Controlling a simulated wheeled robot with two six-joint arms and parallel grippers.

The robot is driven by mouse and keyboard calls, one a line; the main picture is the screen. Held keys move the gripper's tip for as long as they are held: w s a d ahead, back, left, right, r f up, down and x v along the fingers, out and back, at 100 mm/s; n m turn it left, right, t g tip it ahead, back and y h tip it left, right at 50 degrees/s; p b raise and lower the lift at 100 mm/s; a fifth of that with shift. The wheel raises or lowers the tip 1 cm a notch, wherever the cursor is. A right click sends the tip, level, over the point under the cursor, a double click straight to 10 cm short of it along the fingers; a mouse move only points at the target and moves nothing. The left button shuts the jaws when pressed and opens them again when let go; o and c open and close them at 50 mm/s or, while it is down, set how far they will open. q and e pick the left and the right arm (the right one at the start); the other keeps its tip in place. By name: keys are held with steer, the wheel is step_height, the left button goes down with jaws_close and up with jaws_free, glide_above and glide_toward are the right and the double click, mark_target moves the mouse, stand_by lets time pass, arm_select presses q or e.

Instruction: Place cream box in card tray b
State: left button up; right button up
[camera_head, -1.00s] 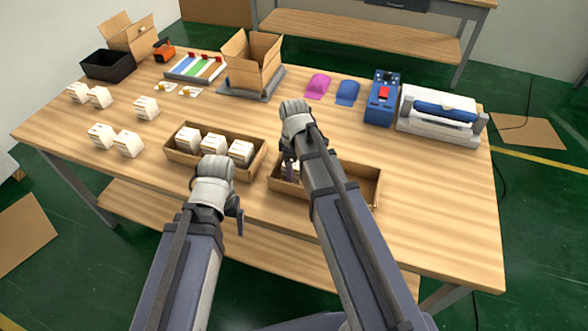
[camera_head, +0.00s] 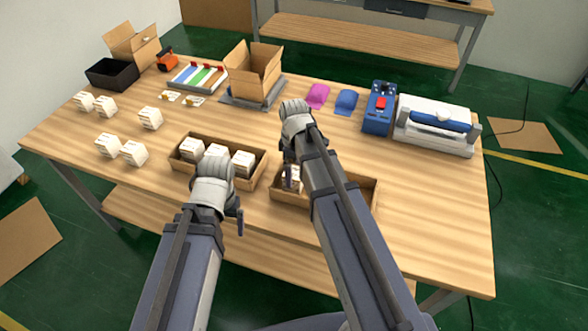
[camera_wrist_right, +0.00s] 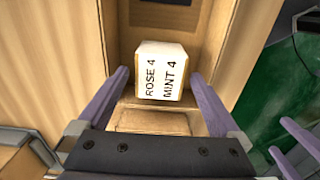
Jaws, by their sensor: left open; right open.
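A cream box (camera_wrist_right: 160,72) labelled "ROSE 4" and "MINT 4" sits in the right-hand card tray (camera_head: 364,190). My right gripper (camera_head: 290,180) is open above that tray, with one finger on each side of the box and gaps visible in the right wrist view. My forearm hides much of the tray in the head view. The left-hand card tray (camera_head: 221,177) holds a row of three cream boxes (camera_head: 243,162). My left gripper (camera_head: 239,222) is open and empty, in front of that tray, its fingers partly hidden by its own wrist.
Several more cream boxes (camera_head: 133,152) stand at the table's left. Behind are a black bin (camera_head: 110,74), an open carton (camera_head: 253,75), pink and blue pouches (camera_head: 346,101), a blue device (camera_head: 380,107) and a white machine (camera_head: 434,125). The right front table is clear.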

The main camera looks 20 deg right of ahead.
mark_target(294, 172)
step_height(294, 172, up, 8)
steer(key=p, duration=0.6)
steer(key=shift+f, duration=0.2)
